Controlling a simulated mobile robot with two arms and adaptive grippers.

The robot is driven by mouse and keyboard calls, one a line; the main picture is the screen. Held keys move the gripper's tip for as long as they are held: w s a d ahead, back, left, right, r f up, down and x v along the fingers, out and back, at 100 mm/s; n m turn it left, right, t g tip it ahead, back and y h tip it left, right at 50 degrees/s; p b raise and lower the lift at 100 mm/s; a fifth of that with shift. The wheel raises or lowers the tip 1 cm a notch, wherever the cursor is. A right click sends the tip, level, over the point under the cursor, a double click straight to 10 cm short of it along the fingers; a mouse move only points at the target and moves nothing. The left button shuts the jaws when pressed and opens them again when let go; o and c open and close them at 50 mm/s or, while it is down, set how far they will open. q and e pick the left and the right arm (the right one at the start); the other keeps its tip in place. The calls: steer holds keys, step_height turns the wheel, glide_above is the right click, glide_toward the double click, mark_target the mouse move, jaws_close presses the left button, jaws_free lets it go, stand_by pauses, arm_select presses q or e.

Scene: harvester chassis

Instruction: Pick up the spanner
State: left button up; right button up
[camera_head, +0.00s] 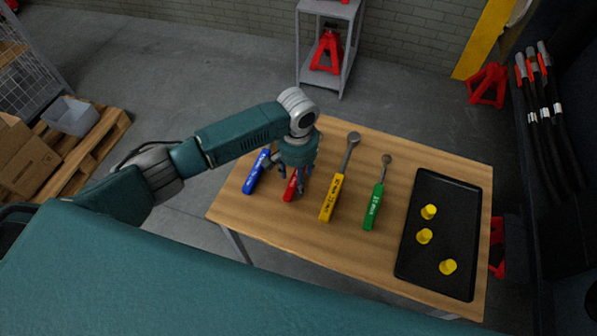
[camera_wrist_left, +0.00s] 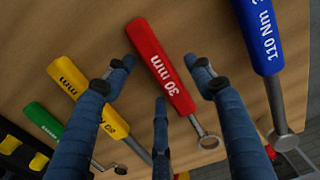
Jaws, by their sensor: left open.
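Several long-handled tools lie side by side on the wooden table (camera_head: 412,160): blue (camera_head: 256,172), red (camera_head: 290,189), yellow (camera_head: 332,197) and green (camera_head: 373,206). The red one reads "30 mm" in the left wrist view (camera_wrist_left: 160,65) and has a metal ring end. My left gripper (camera_head: 291,181) points down over the red tool and hides part of it in the head view. In the left wrist view, its open fingers (camera_wrist_left: 163,75) are spread on both sides of the red handle, with visible gaps. My right gripper is not in view.
A black tray (camera_head: 450,192) with yellow caps (camera_head: 424,236) is at the table's right. A grey cart (camera_head: 328,45) stands behind.

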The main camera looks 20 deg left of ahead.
arm_select(q)
jaws_close()
steer(key=shift+r, duration=0.15)
steer(key=shift+r, duration=0.55)
step_height(320, 180, up, 19)
steer(key=b, duration=0.1)
steer(key=shift+f, duration=0.1)
steer(key=c, duration=0.7)
jaws_free()
jaws_close()
